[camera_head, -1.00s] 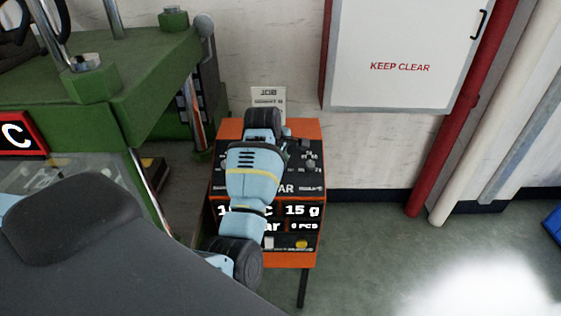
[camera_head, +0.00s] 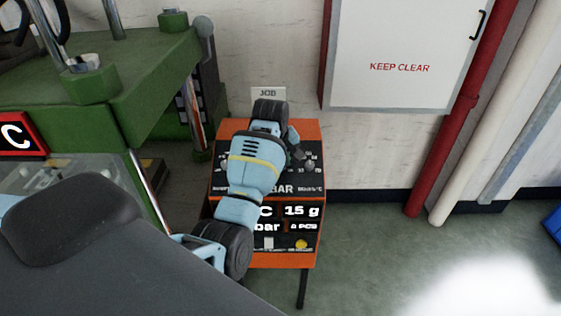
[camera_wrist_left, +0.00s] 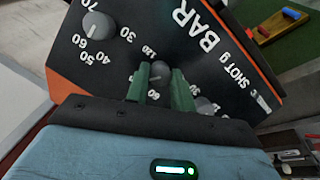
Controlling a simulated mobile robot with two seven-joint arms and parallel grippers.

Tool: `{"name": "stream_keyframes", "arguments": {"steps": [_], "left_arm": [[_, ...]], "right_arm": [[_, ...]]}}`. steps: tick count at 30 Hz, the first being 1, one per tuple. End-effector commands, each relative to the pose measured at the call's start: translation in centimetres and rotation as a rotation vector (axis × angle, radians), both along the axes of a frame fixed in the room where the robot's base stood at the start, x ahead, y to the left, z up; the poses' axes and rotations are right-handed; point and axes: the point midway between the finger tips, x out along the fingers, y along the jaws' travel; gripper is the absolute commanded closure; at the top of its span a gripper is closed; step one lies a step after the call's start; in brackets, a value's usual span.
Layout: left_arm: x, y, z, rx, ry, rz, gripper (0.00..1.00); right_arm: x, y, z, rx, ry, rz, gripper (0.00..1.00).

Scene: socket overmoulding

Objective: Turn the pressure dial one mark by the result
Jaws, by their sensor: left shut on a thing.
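The pressure dial (camera_wrist_left: 160,69) is a small grey knob on the black panel, with a number scale around it and the large word BAR nearby. In the left wrist view the green fingers of my left gripper (camera_wrist_left: 161,90) stand on either side of it and are shut on it. In the head view my blue left arm reaches over the orange control box (camera_head: 312,260), and its wrist hides the dial. The box's lit displays (camera_head: 301,211) show "15 g" and part of a "bar" line; the arm covers the left digits. My right gripper is not in view.
Another grey dial (camera_wrist_left: 97,25) sits to the left of the gripped one, and a third knob (camera_wrist_left: 205,105) is close to the right finger. A green press (camera_head: 150,80) stands left of the box.

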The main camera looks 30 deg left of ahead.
Motion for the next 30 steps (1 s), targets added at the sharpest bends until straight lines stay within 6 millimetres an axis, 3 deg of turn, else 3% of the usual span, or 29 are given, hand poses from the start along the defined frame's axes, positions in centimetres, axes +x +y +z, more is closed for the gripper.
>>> {"name": "stream_keyframes", "arguments": {"steps": [20, 21, 26, 30], "left_arm": [[0.03, -0.09, 0.0, 0.028, 0.019, -0.07, 0.99], [0.02, -0.09, 0.01, 0.028, 0.019, -0.07, 0.75], [0.02, -0.07, 0.0, 0.028, 0.018, -0.069, 0.54], [0.03, -0.07, 0.01, 0.028, 0.018, -0.069, 0.54]], "right_arm": [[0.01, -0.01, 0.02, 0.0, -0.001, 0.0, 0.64], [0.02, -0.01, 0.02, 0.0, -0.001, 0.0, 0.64], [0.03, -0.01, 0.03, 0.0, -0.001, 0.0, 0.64], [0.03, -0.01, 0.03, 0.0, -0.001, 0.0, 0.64]]}}
